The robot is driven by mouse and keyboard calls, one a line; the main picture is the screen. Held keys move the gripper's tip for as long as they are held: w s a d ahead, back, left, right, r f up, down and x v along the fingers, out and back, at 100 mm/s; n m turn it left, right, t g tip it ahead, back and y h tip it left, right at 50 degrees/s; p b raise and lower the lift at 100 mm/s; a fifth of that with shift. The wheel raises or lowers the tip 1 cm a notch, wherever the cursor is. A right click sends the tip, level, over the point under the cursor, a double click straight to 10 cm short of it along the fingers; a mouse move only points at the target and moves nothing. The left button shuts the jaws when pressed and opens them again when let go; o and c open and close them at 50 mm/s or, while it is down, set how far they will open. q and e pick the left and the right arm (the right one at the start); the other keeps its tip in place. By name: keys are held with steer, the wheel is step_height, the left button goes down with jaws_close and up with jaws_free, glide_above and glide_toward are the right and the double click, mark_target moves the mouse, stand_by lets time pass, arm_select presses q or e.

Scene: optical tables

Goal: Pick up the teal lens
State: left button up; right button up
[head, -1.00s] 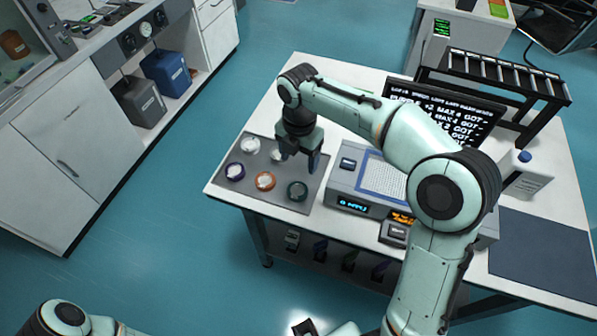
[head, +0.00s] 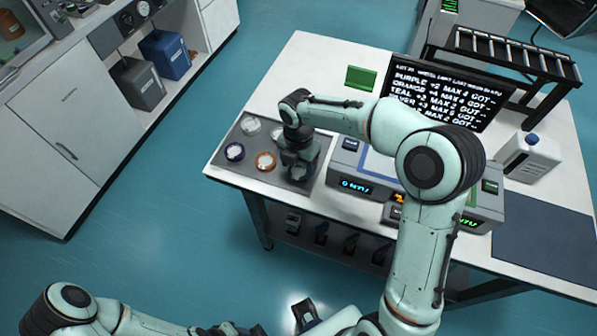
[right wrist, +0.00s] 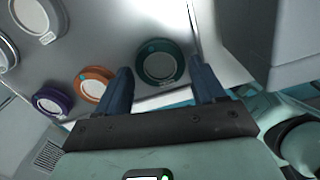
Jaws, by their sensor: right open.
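The teal lens (right wrist: 160,63) is a round disc with a dark teal rim and a pale centre, lying on the grey mat (right wrist: 118,42). In the right wrist view it sits between and just beyond the two open fingers of my right gripper (right wrist: 163,88), with nothing held. In the head view my right gripper (head: 298,172) is low over the mat's right part and mostly hides the teal lens.
On the mat, left of my right gripper, lie an orange lens (head: 265,161), a purple lens (head: 235,152) and pale lenses (head: 251,126). A grey instrument (head: 347,170) stands close on the right.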

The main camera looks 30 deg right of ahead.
steer(key=shift+f, duration=0.8)
steer(key=c, duration=0.7)
steer(key=shift+c, duration=0.2)
steer(key=shift+r, duration=0.15)
